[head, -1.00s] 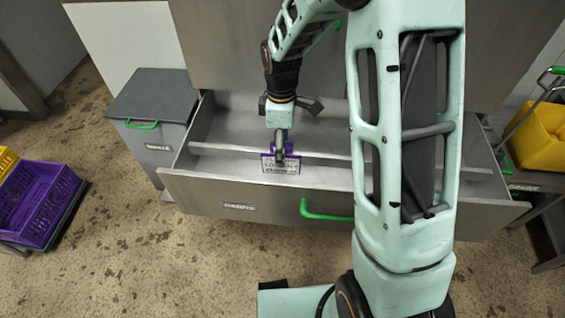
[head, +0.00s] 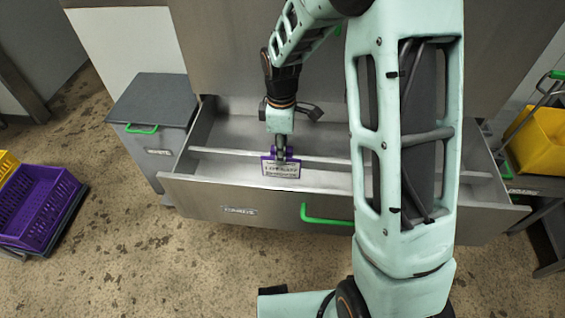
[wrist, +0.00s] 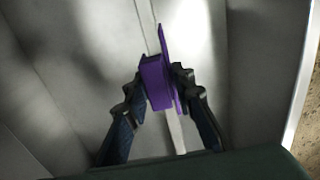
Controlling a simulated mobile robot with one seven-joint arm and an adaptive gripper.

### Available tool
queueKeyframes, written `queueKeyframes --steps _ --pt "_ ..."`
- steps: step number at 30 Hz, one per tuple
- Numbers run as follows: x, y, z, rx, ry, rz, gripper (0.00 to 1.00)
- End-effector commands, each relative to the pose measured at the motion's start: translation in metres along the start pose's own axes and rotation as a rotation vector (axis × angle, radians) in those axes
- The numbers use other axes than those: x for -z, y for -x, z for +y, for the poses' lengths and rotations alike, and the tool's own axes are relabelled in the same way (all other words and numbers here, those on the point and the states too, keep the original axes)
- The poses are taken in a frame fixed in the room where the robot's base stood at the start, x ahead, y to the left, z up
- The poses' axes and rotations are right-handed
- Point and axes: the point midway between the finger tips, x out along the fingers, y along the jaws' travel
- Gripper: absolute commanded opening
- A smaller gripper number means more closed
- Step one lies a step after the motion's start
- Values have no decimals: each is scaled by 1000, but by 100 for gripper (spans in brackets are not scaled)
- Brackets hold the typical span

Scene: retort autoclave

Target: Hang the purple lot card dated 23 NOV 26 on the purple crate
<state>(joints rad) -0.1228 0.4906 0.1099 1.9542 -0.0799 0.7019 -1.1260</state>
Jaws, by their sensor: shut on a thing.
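My gripper (head: 279,152) is shut on a purple-framed lot card (head: 281,168) and holds it upright over the front part of an open drawer. The card's pale face carries dark printed lines, too small to read for a date. In the wrist view, the two fingers of my gripper (wrist: 160,95) press on both sides of the purple card (wrist: 156,82), seen nearly edge-on. The purple crate (head: 39,207) stands low at the left of the head view, well apart from my gripper.
The open metal drawer (head: 230,204) has a green handle (head: 325,214) and an inner divider (head: 225,154). A grey cabinet (head: 150,100) stands left of it. A yellow crate (head: 5,165) adjoins the purple one. Another yellow container (head: 540,140) is at right. Floor between drawer and purple crate is clear.

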Motion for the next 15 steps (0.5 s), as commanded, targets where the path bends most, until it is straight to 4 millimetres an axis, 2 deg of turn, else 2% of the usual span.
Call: queueKeyframes --steps 15 --pt "0 23 1 -4 1 1 17"
